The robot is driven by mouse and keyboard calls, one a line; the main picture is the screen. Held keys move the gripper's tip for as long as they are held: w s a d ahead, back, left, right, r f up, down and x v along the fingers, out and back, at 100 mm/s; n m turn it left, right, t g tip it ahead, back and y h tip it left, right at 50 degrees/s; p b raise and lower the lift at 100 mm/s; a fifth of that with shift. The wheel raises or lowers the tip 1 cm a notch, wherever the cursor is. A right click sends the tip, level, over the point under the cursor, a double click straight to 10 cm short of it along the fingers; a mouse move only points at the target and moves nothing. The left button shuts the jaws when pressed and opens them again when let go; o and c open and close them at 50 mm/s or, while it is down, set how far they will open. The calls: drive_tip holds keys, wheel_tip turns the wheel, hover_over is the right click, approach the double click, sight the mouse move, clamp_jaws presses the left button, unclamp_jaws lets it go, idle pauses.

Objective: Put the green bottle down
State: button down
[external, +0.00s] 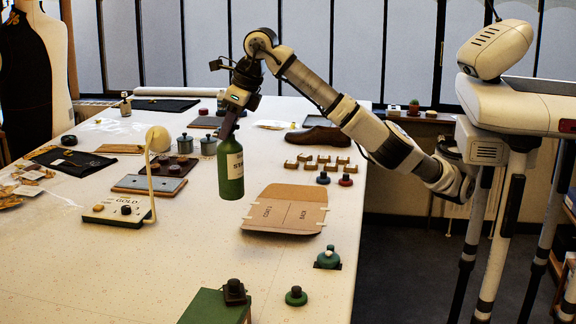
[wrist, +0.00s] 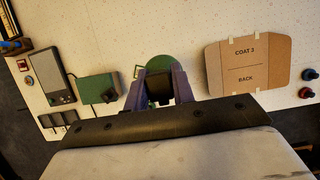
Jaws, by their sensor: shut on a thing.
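The green bottle (external: 231,176) has a pale label and hangs upright below my gripper (external: 232,122) in the external view. My gripper is shut on its upper part. The bottle's base looks to be above the white table (external: 215,260), though the exact gap is hard to tell. In the wrist view, my gripper's fingers (wrist: 160,90) point down at the table, and the round green body of the bottle (wrist: 159,62) shows beyond them. The gripper hides part of the bottle there.
A cardboard pattern piece (external: 287,209) lies right of the bottle. A white lamp stand (external: 118,210) is at left, and a green box (external: 215,308) at the front. Dark-topped knobs (external: 296,296) and a brown shoe (external: 316,138) are nearby. Bare table lies below and left of the bottle.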

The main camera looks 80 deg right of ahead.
sight(230, 166)
wheel_tip(230, 166, down, 20)
idle(0.5)
drive_tip(key=shift+r, duration=0.1)
drive_tip(key=c, duration=1.2)
unclamp_jaws()
drive_tip(key=b+v, duration=0.1)
drive_tip(key=v, duration=1.1)
drive_tip(key=shift+b, duration=0.35)
